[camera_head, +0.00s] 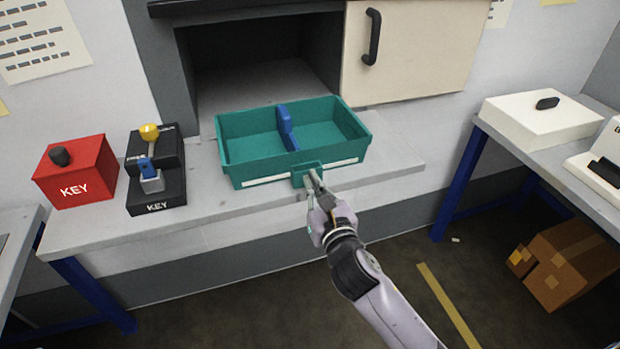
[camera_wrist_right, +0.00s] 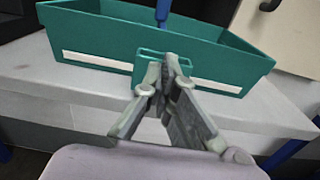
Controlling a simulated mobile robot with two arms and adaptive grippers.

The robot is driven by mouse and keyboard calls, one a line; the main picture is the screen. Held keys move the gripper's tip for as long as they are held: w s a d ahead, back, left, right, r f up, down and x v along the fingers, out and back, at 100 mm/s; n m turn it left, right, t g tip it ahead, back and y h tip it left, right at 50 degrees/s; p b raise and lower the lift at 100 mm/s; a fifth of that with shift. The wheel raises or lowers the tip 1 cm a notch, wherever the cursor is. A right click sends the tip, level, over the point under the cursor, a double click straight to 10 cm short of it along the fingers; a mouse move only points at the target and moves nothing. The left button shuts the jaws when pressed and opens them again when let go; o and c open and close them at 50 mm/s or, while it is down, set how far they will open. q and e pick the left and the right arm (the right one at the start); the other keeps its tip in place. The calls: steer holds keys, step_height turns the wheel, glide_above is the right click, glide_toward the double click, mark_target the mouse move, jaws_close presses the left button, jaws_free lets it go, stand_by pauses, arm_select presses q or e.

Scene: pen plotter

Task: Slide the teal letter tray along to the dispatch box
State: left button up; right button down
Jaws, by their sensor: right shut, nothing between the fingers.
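The teal letter tray (camera_head: 252,170) sits on the grey bench, in front of a dark open-fronted box (camera_head: 268,50). It has a blue divider (camera_head: 286,127) inside, a white strip along its front, and a small teal tab with a raised rim at the front middle. My right gripper (camera_head: 313,176) is shut with its fingertips at this tab; nothing is held. In the right wrist view the fingertips (camera_wrist_right: 165,66) overlap the tab of the tray (camera_wrist_right: 105,40); I cannot tell whether they touch it. My left gripper is not in view. No label marks the dispatch box.
A red KEY box (camera_head: 85,182) and a black KEY stand (camera_head: 157,195) are left of the tray. A cream door (camera_head: 418,55) with a black handle is at the back right. Bare bench lies right of the tray. A cardboard box (camera_head: 570,265) is on the floor.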

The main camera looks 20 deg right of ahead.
steer(key=shift+w, duration=0.7)
steer(key=shift+w, duration=0.1)
